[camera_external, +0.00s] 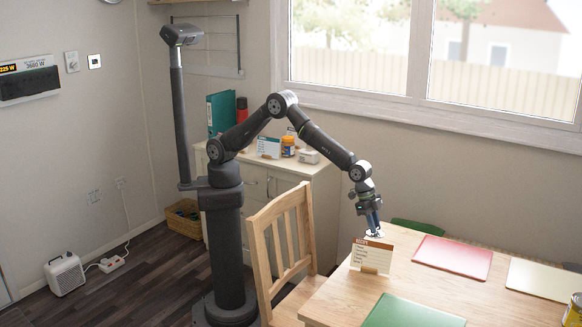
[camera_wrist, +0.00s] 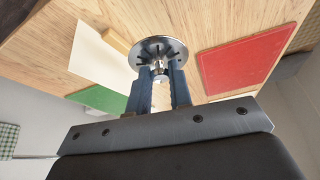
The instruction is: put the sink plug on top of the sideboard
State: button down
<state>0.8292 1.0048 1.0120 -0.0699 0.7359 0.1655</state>
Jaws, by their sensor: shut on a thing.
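The sink plug (camera_wrist: 158,47) is a round metal disc with a short stem. In the wrist view my gripper (camera_wrist: 160,75) is shut on its stem. Whether the plug touches the table is hard to tell. The sideboard (camera_external: 318,180) is a pale cabinet against the wall, behind my arm and left of the table.
On the sideboard stand a teal binder (camera_external: 221,112), a jar (camera_external: 288,147), a card (camera_external: 268,148) and a small box (camera_external: 309,156). A recipe card (camera_external: 372,256) stands on the wooden table (camera_external: 345,295), near red (camera_external: 452,257) and green (camera_external: 408,313) mats. A wooden chair (camera_external: 282,236) stands between.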

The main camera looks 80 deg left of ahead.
jog(key=shift+s+d+r, duration=0.25)
jog(key=shift+s+r, duration=0.2)
jog(key=shift+s, duration=0.3)
